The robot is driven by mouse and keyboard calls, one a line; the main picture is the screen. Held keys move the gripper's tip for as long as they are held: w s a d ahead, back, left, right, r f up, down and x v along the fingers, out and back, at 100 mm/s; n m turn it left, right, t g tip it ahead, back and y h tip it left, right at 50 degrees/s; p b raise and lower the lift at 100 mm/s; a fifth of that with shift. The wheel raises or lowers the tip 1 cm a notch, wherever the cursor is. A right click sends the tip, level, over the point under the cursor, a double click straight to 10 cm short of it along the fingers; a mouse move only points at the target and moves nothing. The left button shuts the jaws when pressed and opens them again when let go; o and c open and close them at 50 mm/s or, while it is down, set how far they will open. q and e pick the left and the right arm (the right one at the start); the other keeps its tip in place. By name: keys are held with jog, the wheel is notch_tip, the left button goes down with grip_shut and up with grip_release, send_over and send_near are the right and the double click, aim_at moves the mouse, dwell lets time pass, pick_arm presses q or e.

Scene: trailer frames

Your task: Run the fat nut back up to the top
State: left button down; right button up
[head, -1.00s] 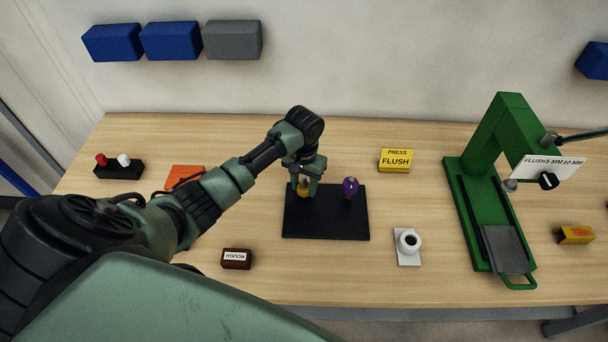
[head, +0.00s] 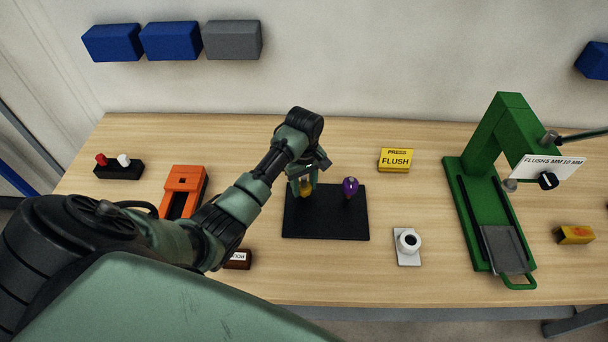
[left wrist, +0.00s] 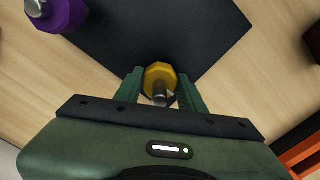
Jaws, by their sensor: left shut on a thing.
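A yellow faceted nut (left wrist: 160,77) sits on a metal stud (left wrist: 160,99) between the fingers of my left gripper (left wrist: 160,92), seen from above in the left wrist view. The left gripper (head: 304,187) is shut on this nut, over the left part of a black base plate (head: 325,222). In the head view the yellow nut (head: 306,188) shows only in part behind the fingers. A purple nut (head: 350,187) stands on a second stud at the right of the plate; it also shows in the left wrist view (left wrist: 62,14). My right gripper is not in view.
A green press (head: 465,215) stands at the right. A yellow "PRESS FLUSH" block (head: 396,160), a white cup-like piece (head: 408,243), an orange tool (head: 184,185) and a brown labelled block (head: 240,262) lie around the plate.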

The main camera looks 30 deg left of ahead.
pick_arm(q)
jog(key=n, duration=0.5)
jog(key=shift+s+d+f+n, duration=0.2)
jog(key=shift+f+n, duration=0.15)
jog(key=shift+n, duration=0.05)
jog(key=n, duration=1)
jog(key=shift+n, duration=0.4)
jog(key=n, duration=0.4)
jog(key=shift+n, duration=0.4)
jog(key=c, duration=0.9)
grip_release()
jog(key=shift+a, duration=0.15)
jog(key=shift+o, duration=0.2)
jog(key=shift+w+r, duration=0.1)
jog(key=shift+w, duration=0.05)
jog(key=shift+r, duration=0.15)
